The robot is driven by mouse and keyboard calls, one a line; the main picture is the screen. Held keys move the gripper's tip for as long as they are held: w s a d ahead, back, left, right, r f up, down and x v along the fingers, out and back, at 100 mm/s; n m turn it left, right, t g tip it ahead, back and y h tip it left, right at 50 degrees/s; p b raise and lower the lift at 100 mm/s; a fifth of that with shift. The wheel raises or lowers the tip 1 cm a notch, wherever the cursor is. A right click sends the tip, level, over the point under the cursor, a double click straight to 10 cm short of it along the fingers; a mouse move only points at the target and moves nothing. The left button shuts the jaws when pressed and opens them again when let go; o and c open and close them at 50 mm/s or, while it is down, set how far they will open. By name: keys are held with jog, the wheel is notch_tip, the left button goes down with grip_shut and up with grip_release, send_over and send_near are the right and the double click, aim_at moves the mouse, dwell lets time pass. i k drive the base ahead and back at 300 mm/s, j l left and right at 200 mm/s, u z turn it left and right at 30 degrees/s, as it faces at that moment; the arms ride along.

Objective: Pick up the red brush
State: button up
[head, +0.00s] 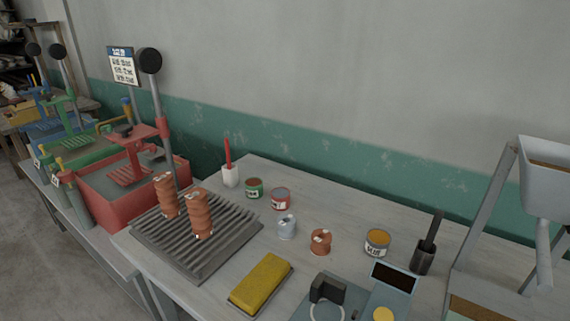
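A red brush (228,151) stands upright in a small white holder (230,177) toward the back of the grey table, left of the picture's middle. Only its thin red handle shows; the lower end is hidden inside the holder. My gripper is not in the head view.
In front are a ribbed rack (185,262) with two orange coiled pieces and a yellow block (261,284). A red press (125,190) stands left; a wall runs behind.

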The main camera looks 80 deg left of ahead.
aim_at(226, 141)
jog(key=j+u, duration=0.1)
jog(key=u, duration=0.35)
jog(key=j+u, duration=0.1)
jog(key=u, duration=0.35)
jog(key=j+u, duration=0.15)
jog(key=u, duration=0.3)
jog(key=j+u, duration=0.1)
jog(key=u, duration=0.35)
jog(key=i+j+u, duration=0.2)
jog(key=j, duration=0.15)
jog(key=j+u, duration=0.25)
jog(key=i+j+u, duration=0.2)
jog(key=j, duration=0.25)
jog(key=i+j+u, duration=0.2)
jog(key=i+j, duration=0.2)
jog(key=j, duration=0.2)
